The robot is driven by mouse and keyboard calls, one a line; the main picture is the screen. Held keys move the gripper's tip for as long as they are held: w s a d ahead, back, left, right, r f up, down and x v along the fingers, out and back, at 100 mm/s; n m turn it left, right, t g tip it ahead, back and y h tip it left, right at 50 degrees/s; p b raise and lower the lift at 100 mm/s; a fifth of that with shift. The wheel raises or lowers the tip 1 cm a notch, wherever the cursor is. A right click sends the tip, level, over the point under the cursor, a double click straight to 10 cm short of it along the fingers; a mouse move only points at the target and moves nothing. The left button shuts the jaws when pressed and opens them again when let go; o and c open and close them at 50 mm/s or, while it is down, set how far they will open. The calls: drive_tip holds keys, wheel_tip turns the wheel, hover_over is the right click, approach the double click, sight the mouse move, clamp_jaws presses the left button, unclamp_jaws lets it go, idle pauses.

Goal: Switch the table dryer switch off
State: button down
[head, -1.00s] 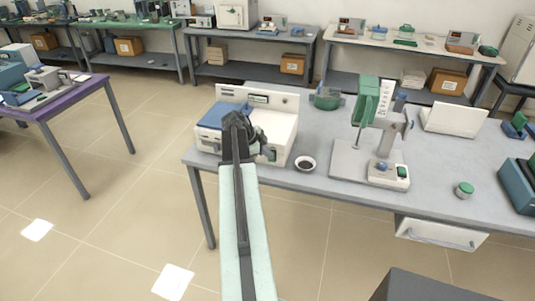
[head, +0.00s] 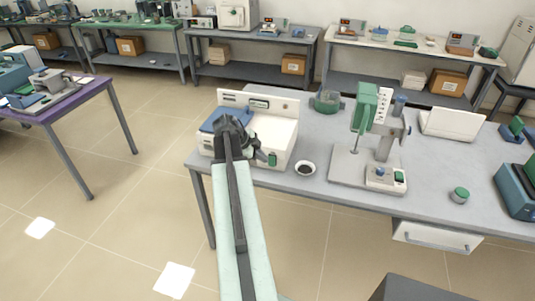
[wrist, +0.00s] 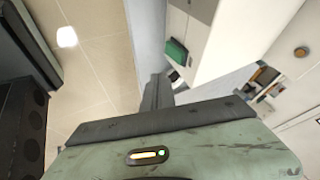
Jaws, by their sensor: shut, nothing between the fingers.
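The table dryer (head: 283,133) is a white box unit with a blue lid (head: 222,118) on its left, at the left end of the grey table. A green switch (head: 272,159) sits low on its front, and it also shows in the wrist view (wrist: 176,52) on the white front face. My gripper (head: 260,155) is shut and empty, just left of the switch in the head view. In the wrist view its dark fingers (wrist: 157,88) point toward the dryer front, below the switch in the picture. I cannot tell whether they touch it. My arm hides part of the dryer's front.
A green-headed stand (head: 366,108) is farther right on the grey table (head: 320,196). A purple table (head: 50,113) is at the left, with open floor between.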

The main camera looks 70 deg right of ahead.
drive_tip(key=d+p+v, duration=0.1)
drive_tip(key=p+v, duration=0.3)
drive_tip(key=v, duration=0.3)
drive_tip(key=shift+r+p, duration=0.3)
drive_tip(key=shift+r, duration=0.1)
drive_tip(key=shift+w, duration=0.15)
